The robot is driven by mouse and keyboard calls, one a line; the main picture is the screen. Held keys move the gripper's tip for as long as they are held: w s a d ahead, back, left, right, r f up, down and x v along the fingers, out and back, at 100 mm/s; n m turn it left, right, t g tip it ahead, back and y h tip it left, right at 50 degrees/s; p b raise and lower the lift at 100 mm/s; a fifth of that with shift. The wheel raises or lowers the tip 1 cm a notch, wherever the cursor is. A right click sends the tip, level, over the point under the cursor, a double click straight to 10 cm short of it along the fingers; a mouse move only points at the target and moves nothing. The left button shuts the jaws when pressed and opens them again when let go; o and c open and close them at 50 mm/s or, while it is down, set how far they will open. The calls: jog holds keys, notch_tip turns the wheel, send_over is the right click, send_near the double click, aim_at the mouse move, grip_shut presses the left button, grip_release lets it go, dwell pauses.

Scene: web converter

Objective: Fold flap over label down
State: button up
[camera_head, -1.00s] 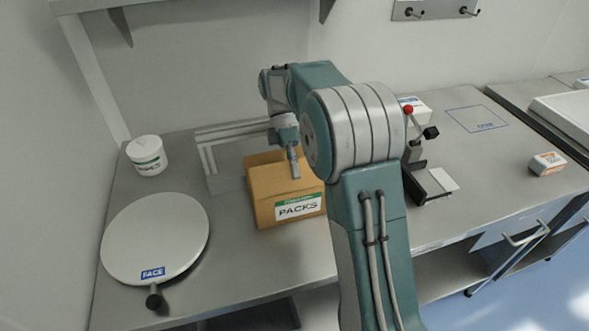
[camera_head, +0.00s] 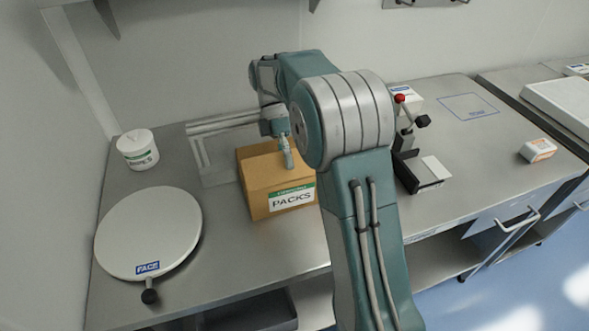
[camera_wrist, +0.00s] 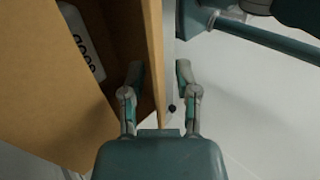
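A brown cardboard box (camera_head: 258,202) with a green and white PACKS label (camera_head: 292,199) on its front stands on the steel counter. My gripper (camera_head: 289,166) points down at the box's top, toward its right side. In the wrist view my gripper (camera_wrist: 159,72) has its two fingers apart, one on each side of a thin upright cardboard panel (camera_wrist: 153,50). I cannot tell whether either finger touches it. The box interior shows left of the panel, with a white item (camera_wrist: 82,42) with dark lettering inside. The far part of the box top is partly hidden by my arm.
A round disc marked FACE (camera_head: 150,230) lies at left, with a white tub (camera_head: 138,152) behind it. A metal frame (camera_head: 205,165) stands left of the box. A red-knobbed fixture (camera_head: 408,165) stands right of my arm. The counter is clear before the box.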

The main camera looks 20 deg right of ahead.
aim_at(291, 180)
jog(key=t, duration=0.1)
jog(key=s+r+t, duration=0.1)
jog(key=t, duration=0.1)
jog(key=shift+s, duration=0.1)
jog(key=t, duration=0.1)
jog(key=s+t, duration=0.1)
jog(key=t, duration=0.2)
jog(key=shift+s+r+t, duration=0.25)
jog(key=shift+t, duration=0.05)
notch_tip(291, 180, up, 10)
jog(key=w+r, duration=0.1)
jog(key=w, duration=0.1)
jog(key=s+f+m+t, duration=0.3)
jog(key=s+m, duration=0.6)
jog(key=s+f+m+t, duration=0.3)
jog(key=s+m+t, duration=0.1)
jog(key=s+m, duration=0.4)
jog(key=shift+s+f+m, duration=0.15)
jog(key=shift+s+m, duration=0.25)
jog(key=shift+s, duration=0.75)
